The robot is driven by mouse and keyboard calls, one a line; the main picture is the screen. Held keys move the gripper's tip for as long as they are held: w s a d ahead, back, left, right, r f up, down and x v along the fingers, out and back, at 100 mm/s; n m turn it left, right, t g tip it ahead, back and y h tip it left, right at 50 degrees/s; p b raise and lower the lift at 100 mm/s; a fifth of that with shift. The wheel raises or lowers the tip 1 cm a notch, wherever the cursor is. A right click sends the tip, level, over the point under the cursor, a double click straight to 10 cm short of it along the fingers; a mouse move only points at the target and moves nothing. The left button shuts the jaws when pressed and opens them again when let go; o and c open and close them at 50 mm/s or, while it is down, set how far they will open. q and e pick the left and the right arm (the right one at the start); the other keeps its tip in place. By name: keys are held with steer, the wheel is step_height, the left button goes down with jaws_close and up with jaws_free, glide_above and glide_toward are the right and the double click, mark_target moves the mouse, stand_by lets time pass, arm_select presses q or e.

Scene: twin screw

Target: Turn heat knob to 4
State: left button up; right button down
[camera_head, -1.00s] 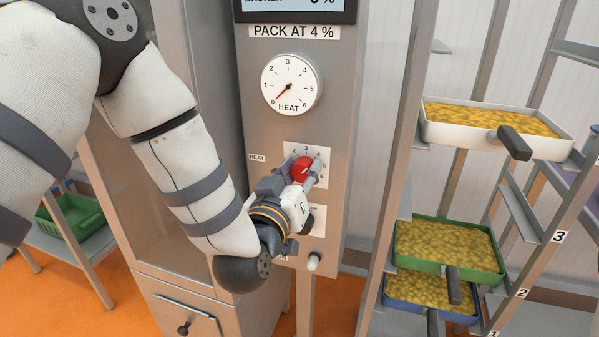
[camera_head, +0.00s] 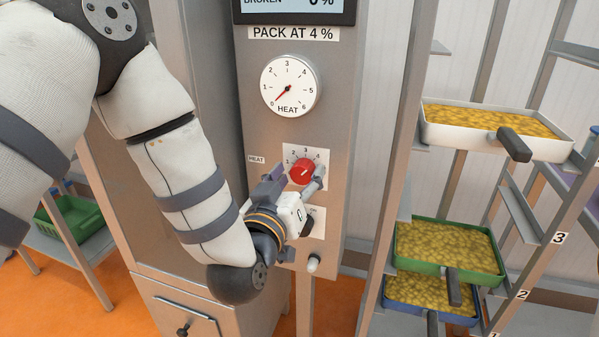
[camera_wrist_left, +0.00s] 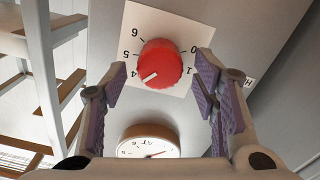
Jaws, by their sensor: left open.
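The red heat knob (camera_head: 302,172) sits on a white numbered dial plate (camera_head: 316,157) on the grey machine panel. Its white mark points to the upper right, toward 4. In the left wrist view the knob (camera_wrist_left: 160,66) shows whole, with its mark pointing at about the 4. My left gripper (camera_head: 297,182) is open just below and in front of the knob. In the left wrist view its purple-padded fingers (camera_wrist_left: 160,95) stand either side, apart from the knob. My right gripper is not in view.
The round HEAT gauge (camera_head: 289,86) above has its red needle near 0. A sign (camera_head: 294,33) reads PACK AT 4 %. A small pale knob (camera_head: 313,263) is below. A rack with filled trays (camera_head: 448,247) stands at the right, a green crate (camera_head: 75,225) at the left.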

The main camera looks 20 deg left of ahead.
arm_select(q)
steer(key=s, duration=0.6)
steer(key=shift+s+a, duration=0.1)
steer(key=s+a+f+m+g, duration=0.1)
steer(key=s+f+g, duration=0.4)
steer(key=f, duration=0.6)
steer(key=s+a+f+m+g, duration=0.1)
steer(key=s+f+g, duration=0.35)
steer(key=f, duration=0.65)
steer(key=s+a+f+g, duration=0.1)
steer(key=s+f+g, duration=0.2)
steer(key=s, duration=0.5)
steer(key=s+a+f+g, duration=0.2)
steer(key=s+f+g, duration=0.1)
steer(key=s, duration=0.6)
steer(key=s+a+f+g, duration=0.2)
steer(key=s+f+g, duration=0.2)
steer(key=s, duration=0.4)
steer(key=shift+s+a+f+y, duration=0.2)
steer(key=shift+f+y, duration=0.1)
steer(key=shift+f, duration=0.15)
steer(key=shift+w, duration=0.1)
